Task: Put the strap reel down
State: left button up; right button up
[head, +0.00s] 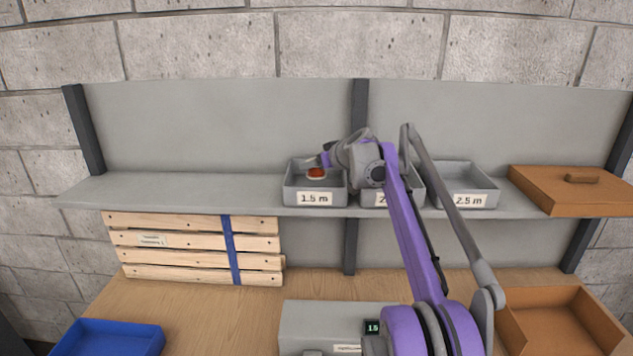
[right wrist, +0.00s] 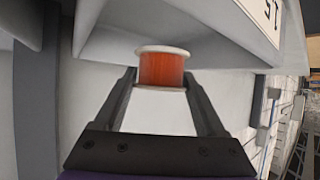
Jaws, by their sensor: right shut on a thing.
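The strap reel (head: 316,173) is orange-red with white flanges. It shows inside the opening of the grey bin labelled 1.5 m (head: 290,198); I cannot tell whether it touches the bin floor. My right gripper (head: 322,162) reaches in from the right and is shut on the reel. In the right wrist view the reel (right wrist: 161,70) sits between the two dark fingertips (right wrist: 162,82), with the bin's grey wall (right wrist: 215,45) close to it. My left gripper is not in view.
Two more grey bins stand on the shelf (head: 180,190); the right one (head: 465,187) reads 2.5 m. A brown lidded box (head: 570,190) is at the shelf's right. Below are a wooden pallet (head: 180,242), a blue tray (head: 110,338), a grey machine displaying 1.5 (head: 325,318) and an open brown box (head: 560,320).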

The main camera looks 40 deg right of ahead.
aim_at(316, 177)
jog(key=f, duration=0.4)
jog(key=shift+w+b, duration=0.3)
jog(key=shift+w, duration=0.05)
jog(key=shift+s+f, duration=0.1)
jog(key=shift+f, duration=0.15)
jog(key=shift+s+r, duration=0.15)
jog(key=o, duration=1.5)
